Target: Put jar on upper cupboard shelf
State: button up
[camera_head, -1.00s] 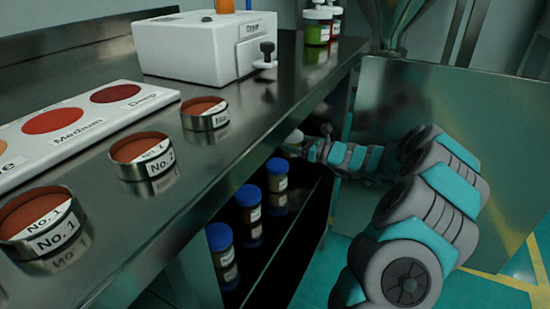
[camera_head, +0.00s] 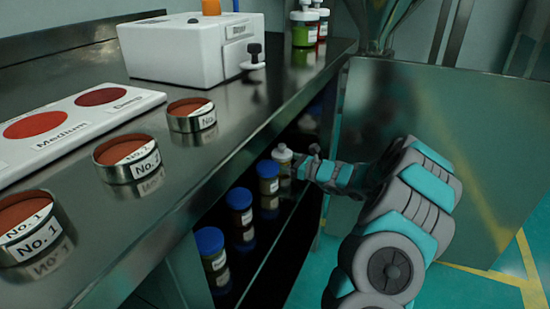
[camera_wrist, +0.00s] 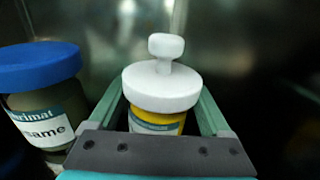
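The jar (camera_head: 283,156) has a white lid with a knob. In the wrist view the jar (camera_wrist: 160,121) stands upright and shows a yellow body with a label below its lid. My gripper (camera_head: 293,167) reaches into the cupboard from the right. In the wrist view my gripper (camera_wrist: 163,97) has one green finger on each side of the jar, close against its lid, and looks shut on it. The jar is inside the upper cupboard shelf (camera_head: 262,232) space, past the row of blue-lidded jars. Whether its base touches the shelf is hidden.
Several blue-lidded jars (camera_head: 239,208) line the shelf; one jar (camera_wrist: 40,90) stands close left of my gripper. The steel worktop (camera_head: 215,160) overhangs them, with sample tins (camera_head: 127,158) and a white dryer box (camera_head: 185,50). An open metal door (camera_head: 440,150) stands at the right.

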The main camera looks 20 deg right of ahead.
jog(key=shift+o, duration=1.1)
jog(key=shift+r, duration=0.1)
jog(key=shift+s+d, duration=0.2)
jog(key=v, duration=1.1)
jog(key=shift+s+d, duration=0.1)
jog(key=shift+s, duration=0.1)
